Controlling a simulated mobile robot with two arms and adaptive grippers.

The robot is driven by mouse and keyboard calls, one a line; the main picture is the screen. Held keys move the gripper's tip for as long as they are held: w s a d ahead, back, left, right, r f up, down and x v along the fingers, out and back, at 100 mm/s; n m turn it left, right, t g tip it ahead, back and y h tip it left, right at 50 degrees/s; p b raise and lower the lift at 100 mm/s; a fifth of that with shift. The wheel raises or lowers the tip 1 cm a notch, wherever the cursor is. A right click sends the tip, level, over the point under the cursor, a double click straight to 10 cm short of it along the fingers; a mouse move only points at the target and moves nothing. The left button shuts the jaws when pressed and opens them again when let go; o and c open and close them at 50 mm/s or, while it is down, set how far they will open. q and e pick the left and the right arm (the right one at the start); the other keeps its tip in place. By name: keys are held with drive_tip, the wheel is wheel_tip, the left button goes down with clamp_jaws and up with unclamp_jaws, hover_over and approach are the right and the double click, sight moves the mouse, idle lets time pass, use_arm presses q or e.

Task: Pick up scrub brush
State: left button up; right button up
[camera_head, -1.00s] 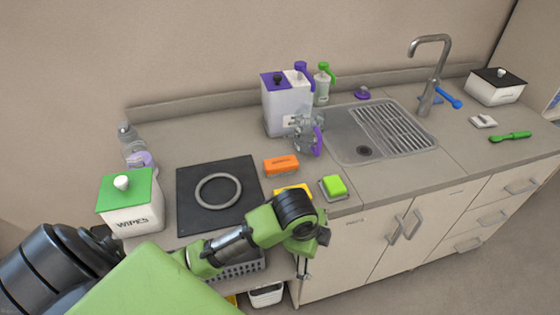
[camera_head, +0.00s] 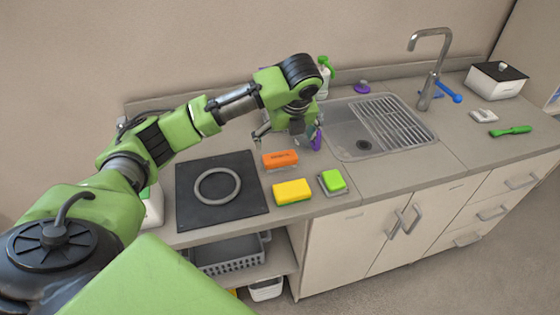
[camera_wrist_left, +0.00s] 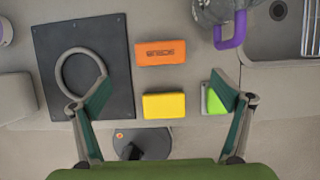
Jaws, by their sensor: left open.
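My left gripper (camera_head: 288,135) is open and empty above the counter, with its fingers pointing down. In the left wrist view its spread fingers (camera_wrist_left: 160,102) flank a yellow sponge (camera_wrist_left: 164,106), with an orange block (camera_wrist_left: 160,51) just beyond it. The orange block (camera_head: 280,159) bears dark lettering that I cannot read surely. The yellow sponge (camera_head: 292,192) lies nearer the front edge. I cannot tell for sure which thing is the scrub brush. A green long-handled tool (camera_head: 511,131) lies at the far right, and a blue one (camera_head: 447,93) lies behind the faucet. My right gripper is not in view.
A green sponge (camera_head: 333,181) sits on a small dish. A dark mat (camera_head: 190,208) with a grey ring (camera_head: 218,201) lies left. The sink (camera_head: 367,150) is right of my gripper, and a purple-handled clear object (camera_head: 317,138) stands close by. A basket (camera_head: 228,260) is below.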

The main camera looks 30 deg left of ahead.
sight(280, 157)
use_arm(q)
drive_tip(key=p+x, duration=0.1)
drive_tip(key=x, duration=0.7)
drive_tip(key=p+x, duration=0.2)
drive_tip(key=x, duration=0.2)
drive_tip(key=shift+f, duration=0.35)
drive_tip(key=shift+a+f, duration=0.1)
drive_tip(key=shift+f, duration=0.2)
drive_tip(key=c, duration=1.2)
